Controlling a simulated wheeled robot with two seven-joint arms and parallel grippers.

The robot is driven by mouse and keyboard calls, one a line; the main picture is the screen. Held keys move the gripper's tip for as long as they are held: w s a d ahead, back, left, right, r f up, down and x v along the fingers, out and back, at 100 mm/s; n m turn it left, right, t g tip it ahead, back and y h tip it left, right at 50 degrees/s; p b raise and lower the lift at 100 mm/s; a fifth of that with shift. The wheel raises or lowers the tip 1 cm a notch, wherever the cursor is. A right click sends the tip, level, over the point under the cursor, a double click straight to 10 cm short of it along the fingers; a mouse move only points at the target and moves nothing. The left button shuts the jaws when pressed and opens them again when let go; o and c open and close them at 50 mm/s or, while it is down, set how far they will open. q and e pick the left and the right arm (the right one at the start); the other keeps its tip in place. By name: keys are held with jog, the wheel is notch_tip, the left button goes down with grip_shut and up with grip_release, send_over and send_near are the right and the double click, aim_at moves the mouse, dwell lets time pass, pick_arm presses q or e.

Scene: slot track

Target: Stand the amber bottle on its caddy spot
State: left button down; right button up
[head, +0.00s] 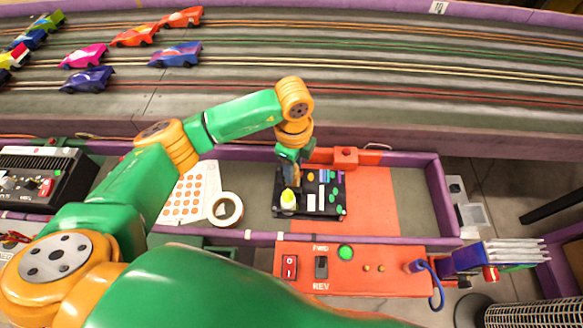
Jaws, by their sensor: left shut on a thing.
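My left gripper (291,172) reaches down over the left part of the dark caddy (322,213). It is shut on the amber bottle (298,187), which shows as a small amber patch below the fingers. The gripper hides most of the bottle, and I cannot tell whether its base touches the caddy. A bottle with a yellow-white top (288,198) is at the caddy's front left, just in front of the gripper. My right gripper is not in view.
The caddy also holds small green, purple and white pieces. A tape roll (225,209) and a sticker sheet (190,194) lie to its left. A red block (345,157) stands behind it, and a red control panel (385,273) is in front. The orange mat (372,195) to the right is bare.

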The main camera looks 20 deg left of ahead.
pick_arm(q)
jog(key=shift+f, duration=0.35)
jog(key=shift+f, duration=0.15)
jog(key=shift+c, duration=2.2)
grip_release()
jog(key=shift+r, duration=0.3)
notch_tip(320, 180, up, 12)
jog(key=shift+f, duration=0.1)
